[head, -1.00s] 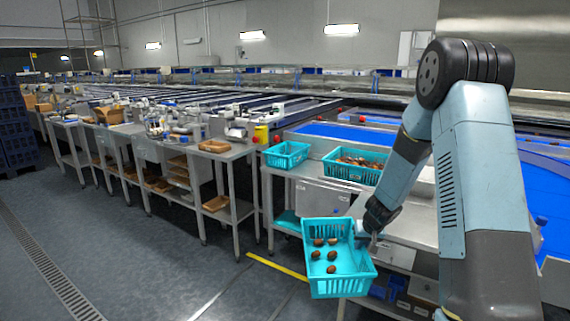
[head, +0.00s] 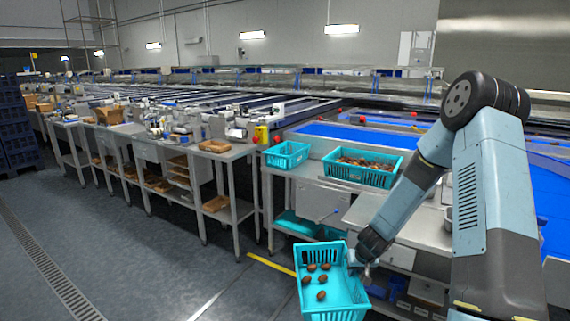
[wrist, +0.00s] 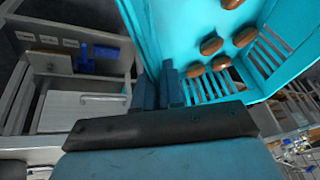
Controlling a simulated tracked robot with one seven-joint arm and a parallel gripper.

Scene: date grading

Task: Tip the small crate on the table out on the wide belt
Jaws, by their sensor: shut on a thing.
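My gripper (wrist: 158,92) is shut on the wall of a small turquoise crate (head: 333,292). It holds the crate in the air in front of the table, over the floor side. Several brown dates (head: 321,295) lie loose on the crate's floor; they also show in the wrist view (wrist: 212,46). The crate is somewhat tilted in the head view. The wide blue belt (head: 371,136) runs behind the table, with more of it at the right, partly hidden by my arm.
A full turquoise crate (head: 327,169) of dates and a smaller turquoise crate (head: 277,150) stand on the table between my gripper and the belt. Shelves with boxes sit below. A long row of grading benches (head: 226,152) stretches left.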

